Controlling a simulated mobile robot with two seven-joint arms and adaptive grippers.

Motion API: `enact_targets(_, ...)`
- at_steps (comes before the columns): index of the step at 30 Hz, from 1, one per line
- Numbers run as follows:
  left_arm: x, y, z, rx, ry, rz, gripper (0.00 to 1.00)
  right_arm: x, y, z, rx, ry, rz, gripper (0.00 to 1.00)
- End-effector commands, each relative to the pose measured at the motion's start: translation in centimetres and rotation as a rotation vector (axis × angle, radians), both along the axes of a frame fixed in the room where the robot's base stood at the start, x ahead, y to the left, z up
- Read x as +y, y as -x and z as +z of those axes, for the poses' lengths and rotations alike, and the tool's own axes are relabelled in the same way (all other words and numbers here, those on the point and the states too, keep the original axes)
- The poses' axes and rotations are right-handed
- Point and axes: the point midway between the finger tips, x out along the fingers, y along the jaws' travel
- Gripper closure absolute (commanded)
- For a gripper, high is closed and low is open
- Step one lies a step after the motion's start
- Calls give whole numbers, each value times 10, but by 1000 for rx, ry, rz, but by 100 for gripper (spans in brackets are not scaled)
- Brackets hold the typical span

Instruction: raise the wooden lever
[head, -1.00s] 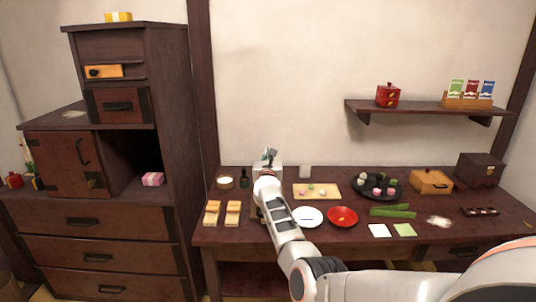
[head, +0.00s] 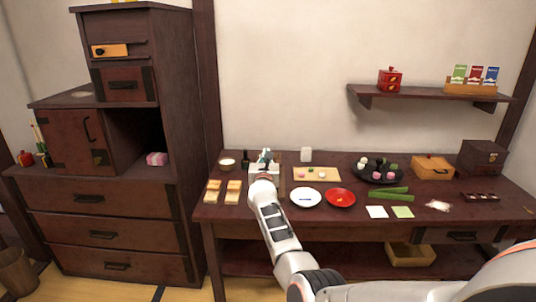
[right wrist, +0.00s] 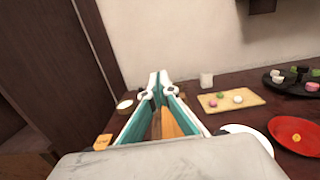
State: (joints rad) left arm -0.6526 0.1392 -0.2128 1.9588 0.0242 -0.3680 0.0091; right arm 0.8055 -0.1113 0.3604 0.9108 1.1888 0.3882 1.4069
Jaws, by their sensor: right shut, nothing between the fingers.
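My right gripper (head: 266,155) is shut and empty, over the left part of the dark table. It also shows in the right wrist view (right wrist: 157,78), its fingertips together, pointing toward the back wall. A strip of light wood (right wrist: 174,123) shows between the finger links in the right wrist view, beyond the closed tips' near side. I cannot tell whether it is the wooden lever. No lever can be clearly made out in the head view. My left gripper is out of view.
On the dark table (head: 330,222), a white plate (head: 306,197), a red plate (head: 341,198) and a sweets board (head: 331,174) lie right of my arm. Two pale wooden-looking blocks (head: 233,192) and a candle-like cup (head: 227,164) lie left. A tall dark cabinet (head: 180,120) stands at left.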

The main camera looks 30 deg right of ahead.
Motion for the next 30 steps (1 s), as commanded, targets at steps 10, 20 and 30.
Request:
enact_targets(10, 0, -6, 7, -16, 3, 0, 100, 0, 19, -25, 90, 195, 21, 100)
enact_targets(20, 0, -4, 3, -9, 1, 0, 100, 60, 123, -143, 502, 1205, 215, 100)
enact_targets(30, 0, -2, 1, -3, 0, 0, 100, 165, 298, -276, 720, 2305, 536, 100)
